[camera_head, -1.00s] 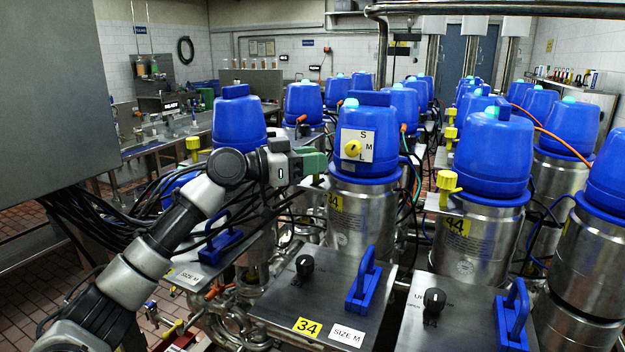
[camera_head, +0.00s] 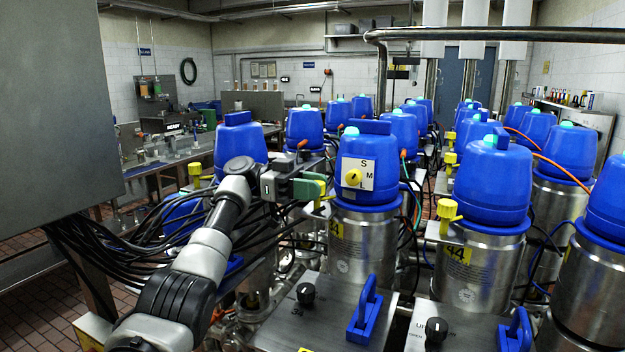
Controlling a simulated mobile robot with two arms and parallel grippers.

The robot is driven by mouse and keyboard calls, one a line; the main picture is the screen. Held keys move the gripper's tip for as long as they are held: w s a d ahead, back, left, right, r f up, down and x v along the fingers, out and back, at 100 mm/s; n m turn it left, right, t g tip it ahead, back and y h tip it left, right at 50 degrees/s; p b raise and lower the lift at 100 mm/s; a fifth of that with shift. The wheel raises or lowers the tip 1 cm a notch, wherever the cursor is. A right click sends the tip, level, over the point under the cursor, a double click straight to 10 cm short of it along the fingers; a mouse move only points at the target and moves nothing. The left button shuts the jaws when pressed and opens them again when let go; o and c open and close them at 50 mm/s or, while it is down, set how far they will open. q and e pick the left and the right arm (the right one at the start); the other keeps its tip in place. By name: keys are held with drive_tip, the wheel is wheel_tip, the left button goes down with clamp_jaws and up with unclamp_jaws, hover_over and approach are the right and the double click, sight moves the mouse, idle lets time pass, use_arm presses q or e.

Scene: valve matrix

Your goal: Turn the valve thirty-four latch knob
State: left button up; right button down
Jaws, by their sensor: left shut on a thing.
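Valve thirty-four (camera_head: 366,178) is a blue-capped steel cylinder with a white S-M-L plate and yellow dial (camera_head: 353,177) on its front. A yellow label (camera_head: 335,230) sits on its steel body below the cap. Its yellow latch knob (camera_head: 321,186) is at the left side of the cap and only partly shows between the green fingers. My left gripper (camera_head: 316,188) comes in from the left and is shut on that knob. The fingers cover most of the knob, so its turn angle is hard to tell. My right gripper is not in view.
Valve 44 (camera_head: 492,180), with its own yellow knob (camera_head: 447,210), stands to the right. In front are steel panels with a black knob (camera_head: 305,294) and a blue handle (camera_head: 365,312). Black cables (camera_head: 130,245) hang under my arm. A grey cabinet (camera_head: 55,110) blocks the left.

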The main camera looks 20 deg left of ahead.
use_arm(q)
drive_tip(key=shift+m+g, duration=0.4)
drive_tip(key=shift+g, duration=0.3)
drive_tip(key=o, duration=0.9)
drive_tip(key=shift+o, duration=0.2)
